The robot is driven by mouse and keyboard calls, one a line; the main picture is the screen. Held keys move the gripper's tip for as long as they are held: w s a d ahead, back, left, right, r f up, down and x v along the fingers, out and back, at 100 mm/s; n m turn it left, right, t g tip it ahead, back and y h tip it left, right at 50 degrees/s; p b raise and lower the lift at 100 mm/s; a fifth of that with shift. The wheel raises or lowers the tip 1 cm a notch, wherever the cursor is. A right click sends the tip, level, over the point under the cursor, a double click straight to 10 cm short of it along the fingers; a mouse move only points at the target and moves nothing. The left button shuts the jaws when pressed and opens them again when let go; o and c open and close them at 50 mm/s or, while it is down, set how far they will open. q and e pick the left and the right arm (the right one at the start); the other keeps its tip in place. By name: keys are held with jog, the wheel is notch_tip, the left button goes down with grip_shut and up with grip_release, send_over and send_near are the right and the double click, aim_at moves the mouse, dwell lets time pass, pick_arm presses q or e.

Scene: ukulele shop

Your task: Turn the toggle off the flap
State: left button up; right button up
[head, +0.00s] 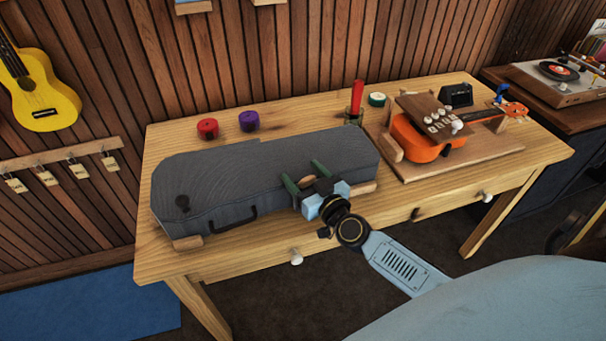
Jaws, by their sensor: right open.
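A closed dark grey case (240,182) lies along the front of the wooden table, with a handle (234,218) on its front side. The flap cannot be made out. My left gripper is not in view.
Wooden blocks (188,243) show under the case's front edge. Behind it stand a red roll (207,129), a purple roll (249,121) and a red stick (356,97) in a holder. An orange ukulele (405,138) lies on a board at right. The table's front left is bare.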

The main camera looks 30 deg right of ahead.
jog(key=shift+w, duration=0.3)
jog(key=c, duration=1)
jog(key=h+p, duration=0.1)
jog(key=m+h+p, duration=0.1)
jog(key=p, duration=0.1)
jog(key=m+h+p, duration=0.1)
jog(key=shift+d+r+h, duration=0.15)
jog(key=shift+r+h, duration=0.1)
jog(key=shift+h, duration=0.05)
jog(key=shift+d+f+m+g+h+p, duration=0.1)
jog(key=shift+f+m+g+h+p, duration=0.15)
jog(key=shift+m+h+p, duration=0.35)
